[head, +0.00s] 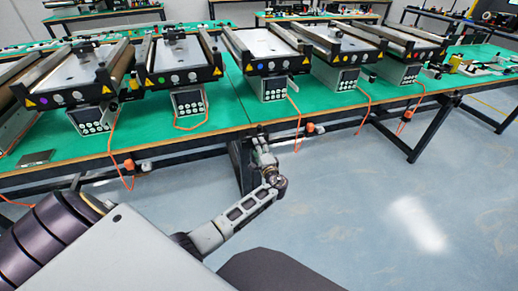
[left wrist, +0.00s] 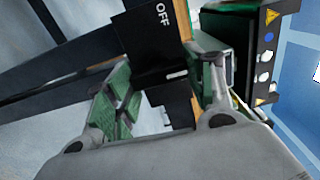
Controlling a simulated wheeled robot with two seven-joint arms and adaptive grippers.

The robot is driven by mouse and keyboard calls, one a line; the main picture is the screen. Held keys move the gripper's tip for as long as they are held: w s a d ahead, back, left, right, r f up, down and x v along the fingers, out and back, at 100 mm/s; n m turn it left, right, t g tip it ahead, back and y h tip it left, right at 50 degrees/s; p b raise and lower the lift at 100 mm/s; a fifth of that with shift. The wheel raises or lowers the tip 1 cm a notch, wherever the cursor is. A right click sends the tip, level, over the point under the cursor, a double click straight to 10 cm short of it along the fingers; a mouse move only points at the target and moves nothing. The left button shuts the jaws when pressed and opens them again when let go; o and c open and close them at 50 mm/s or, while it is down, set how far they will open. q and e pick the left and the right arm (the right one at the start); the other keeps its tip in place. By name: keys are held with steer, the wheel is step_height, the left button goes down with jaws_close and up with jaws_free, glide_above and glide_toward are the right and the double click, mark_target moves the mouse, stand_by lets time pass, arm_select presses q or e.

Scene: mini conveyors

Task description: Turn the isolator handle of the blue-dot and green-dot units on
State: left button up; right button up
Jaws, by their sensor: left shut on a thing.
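The blue-dot unit (head: 272,62) stands on the green table near the middle of the head view; its blue dot also shows in the left wrist view (left wrist: 269,37). My left gripper (head: 262,150) is at the table's front edge below the blue-dot unit. In the left wrist view my left gripper (left wrist: 165,82) is shut on a dark handle with a white mark (left wrist: 177,75), beside a black plate reading OFF (left wrist: 150,32). The handle is partly hidden, and its exact angle is hard to tell. My right gripper is not in view.
Units with purple (head: 58,97) and red (head: 334,59) dots, and another unit (head: 180,70), share the table row. Orange cables hang over the front edge, by orange-ended fittings (head: 310,128). The floor (head: 400,220) in front is clear.

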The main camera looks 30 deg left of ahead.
arm_select(q)
steer(key=o, duration=1)
steer(key=shift+d, duration=0.1)
steer(key=v, duration=1.2)
